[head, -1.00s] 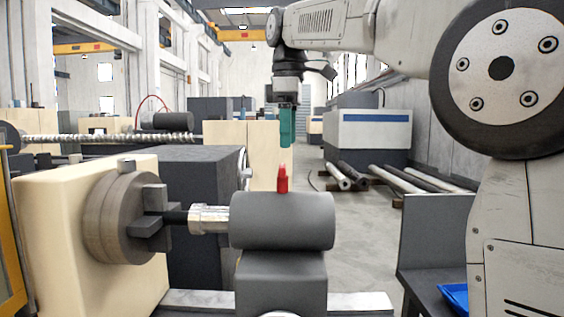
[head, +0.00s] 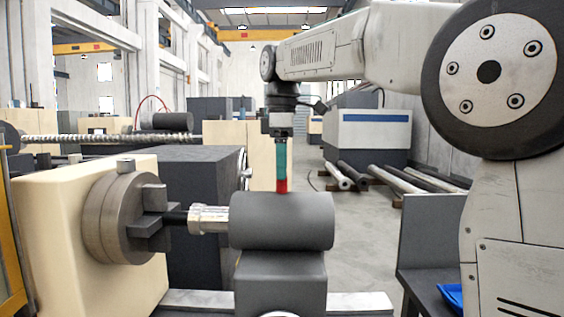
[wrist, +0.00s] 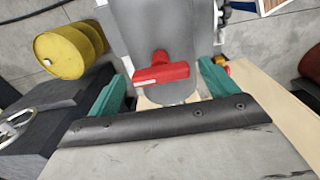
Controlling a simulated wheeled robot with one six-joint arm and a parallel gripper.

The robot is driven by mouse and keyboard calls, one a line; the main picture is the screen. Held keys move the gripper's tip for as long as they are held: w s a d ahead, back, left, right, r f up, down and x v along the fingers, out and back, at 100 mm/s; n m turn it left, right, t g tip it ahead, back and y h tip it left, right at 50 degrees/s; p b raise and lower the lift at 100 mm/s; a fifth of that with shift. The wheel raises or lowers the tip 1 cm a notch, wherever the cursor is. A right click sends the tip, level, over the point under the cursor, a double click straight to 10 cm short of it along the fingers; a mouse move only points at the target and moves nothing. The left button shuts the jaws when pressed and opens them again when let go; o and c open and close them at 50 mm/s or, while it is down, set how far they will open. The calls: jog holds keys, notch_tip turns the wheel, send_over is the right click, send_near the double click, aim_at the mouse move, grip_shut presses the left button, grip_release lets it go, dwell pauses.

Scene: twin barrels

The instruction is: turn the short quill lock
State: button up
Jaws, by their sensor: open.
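The quill lock is a small red handle (head: 282,186) standing on top of the grey tailstock barrel (head: 282,222). In the wrist view it shows as a red T-shaped handle (wrist: 160,73) with its bar lying roughly across the picture. My gripper (head: 282,178) points down just over the lock, its teal fingers overlapping the handle's upper part in the head view. In the wrist view my gripper (wrist: 166,66) is open, one teal finger on each side of the handle. Gaps show between the handle and both fingers.
A chuck (head: 128,218) with a shiny quill end (head: 208,219) lies left of the tailstock barrel. A dark grey panel (head: 428,240) stands to the right. Open floor lies behind the tailstock.

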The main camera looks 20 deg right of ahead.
jog(key=c, duration=1)
jog(key=shift+m, duration=0.3)
jog(key=m, duration=0.3)
jog(key=shift+r+m, duration=0.1)
jog(key=shift+m, duration=0.2)
jog(key=m, duration=0.4)
jog(key=shift+m, duration=0.3)
jog(key=m, duration=0.9)
